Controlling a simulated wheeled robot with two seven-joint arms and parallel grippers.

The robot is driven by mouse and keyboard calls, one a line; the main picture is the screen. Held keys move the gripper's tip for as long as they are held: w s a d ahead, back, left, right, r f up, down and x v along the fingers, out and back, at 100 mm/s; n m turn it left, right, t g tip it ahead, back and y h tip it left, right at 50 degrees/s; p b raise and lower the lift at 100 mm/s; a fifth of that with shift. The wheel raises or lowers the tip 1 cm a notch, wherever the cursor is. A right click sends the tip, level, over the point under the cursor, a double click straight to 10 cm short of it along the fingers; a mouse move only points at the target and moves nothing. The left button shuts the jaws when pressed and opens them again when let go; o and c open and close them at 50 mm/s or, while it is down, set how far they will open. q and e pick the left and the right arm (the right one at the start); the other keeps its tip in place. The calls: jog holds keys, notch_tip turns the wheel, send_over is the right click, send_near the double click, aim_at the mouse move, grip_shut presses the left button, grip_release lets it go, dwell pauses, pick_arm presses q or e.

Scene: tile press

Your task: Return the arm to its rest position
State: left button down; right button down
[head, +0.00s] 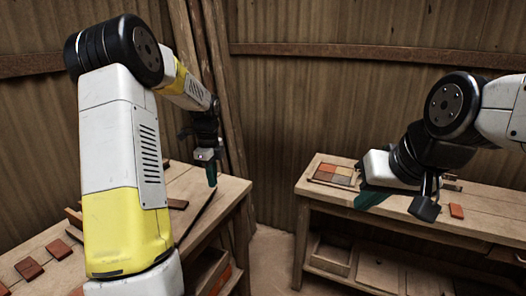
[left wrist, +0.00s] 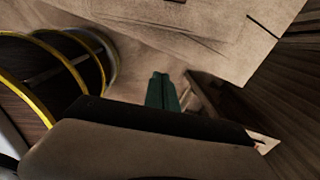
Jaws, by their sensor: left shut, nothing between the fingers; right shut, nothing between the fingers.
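My left arm, white and yellow, rises at the left of the head view and bends over at the top. Its gripper (head: 211,176) points down by the right edge of the left bench, shut and empty. Its teal fingers (left wrist: 162,92) lie together in the left wrist view, with nothing between them. My right arm comes in from the right over the right bench. Its gripper (head: 369,198) has its teal fingers at the front edge of that bench, shut and empty. Part of it is hidden by its own wrist.
The left bench (head: 232,189) carries several red-brown tiles (head: 29,268), partly behind my left arm. The right bench (head: 478,222) carries a framed set of coloured tiles (head: 333,175) and a loose orange tile (head: 456,211). Open floor (head: 270,250) lies between the benches. Wooden posts (head: 215,60) lean behind my left arm.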

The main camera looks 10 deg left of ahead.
pick_arm(q)
jog(key=s+d+r+n+t, duration=0.2)
jog(key=s+d+r+n, duration=0.1)
jog(key=s+r+n, duration=0.3)
jog(key=s+d+r+n+t, duration=0.1)
jog(key=s+d+r+n, duration=0.25)
jog(key=s+r, duration=0.45)
jog(key=s+d+n+t+h, duration=0.2)
jog(key=s+d+n, duration=0.2)
jog(key=s+n, duration=0.5)
jog(key=s, duration=0.5)
jog(key=shift+r+n+t, duration=0.3)
jog(key=shift+r+n, duration=0.05)
jog(key=shift+s, duration=0.1)
